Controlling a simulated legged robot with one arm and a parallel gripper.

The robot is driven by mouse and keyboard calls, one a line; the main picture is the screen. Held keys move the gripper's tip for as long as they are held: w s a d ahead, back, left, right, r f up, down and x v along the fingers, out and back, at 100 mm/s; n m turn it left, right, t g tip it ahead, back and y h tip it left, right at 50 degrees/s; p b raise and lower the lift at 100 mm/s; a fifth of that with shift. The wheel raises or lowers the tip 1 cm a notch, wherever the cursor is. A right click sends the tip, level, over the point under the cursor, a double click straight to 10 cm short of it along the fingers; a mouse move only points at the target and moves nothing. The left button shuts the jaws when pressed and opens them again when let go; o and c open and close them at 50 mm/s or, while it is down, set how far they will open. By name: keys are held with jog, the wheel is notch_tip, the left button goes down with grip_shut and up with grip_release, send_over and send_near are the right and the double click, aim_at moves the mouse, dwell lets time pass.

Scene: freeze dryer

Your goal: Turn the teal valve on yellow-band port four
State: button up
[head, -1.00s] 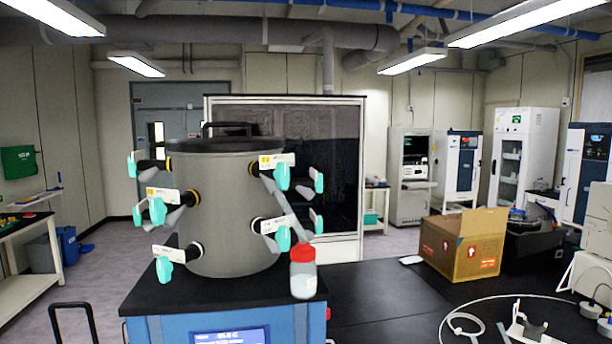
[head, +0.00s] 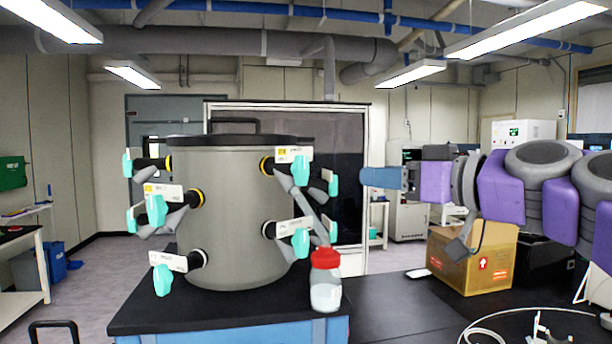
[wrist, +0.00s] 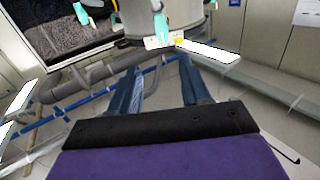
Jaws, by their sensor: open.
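The grey drum (head: 235,215) carries several side ports with teal valves and white tags. Yellow bands show on the upper-left port (head: 168,163), the mid-left port (head: 198,198) and the upper-right port (head: 266,165). The upper-right teal valve (head: 300,171) hangs beside its tag; lower ports have pale bands. I cannot read which port is four. My gripper (head: 380,177) is right of the drum, apart from the valves, pointing left. In the tilted wrist view, my gripper (wrist: 160,88) has its blue fingers spread and empty. A teal valve (wrist: 161,26) with a yellow-marked tag shows beyond them.
A red-capped bottle (head: 325,285) stands on the black-topped blue cabinet (head: 230,312), near the lower-right valve (head: 300,241). A cardboard box (head: 465,262) sits on the black bench at right. A dark framed panel (head: 345,190) stands behind the drum.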

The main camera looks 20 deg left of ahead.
aim_at(305, 164)
jog(key=x, duration=0.5)
jog(key=p+x, duration=0.1)
jog(key=x, duration=0.5)
jog(key=r+x, duration=0.1)
jog(key=x, duration=0.4)
jog(key=shift+s+a+p, duration=0.1)
jog(key=shift+a+p, duration=0.15)
jog(key=shift+p, duration=0.05)
jog(key=shift+w+a+r, duration=0.1)
jog(key=shift+w+a, duration=0.2)
jog(key=shift+a, duration=0.15)
jog(key=shift+w+p, duration=0.15)
jog(key=shift+p, duration=0.15)
jog(key=shift+a, duration=0.1)
jog(key=shift+a, duration=0.2)
jog(key=c, duration=0.4)
grip_shut()
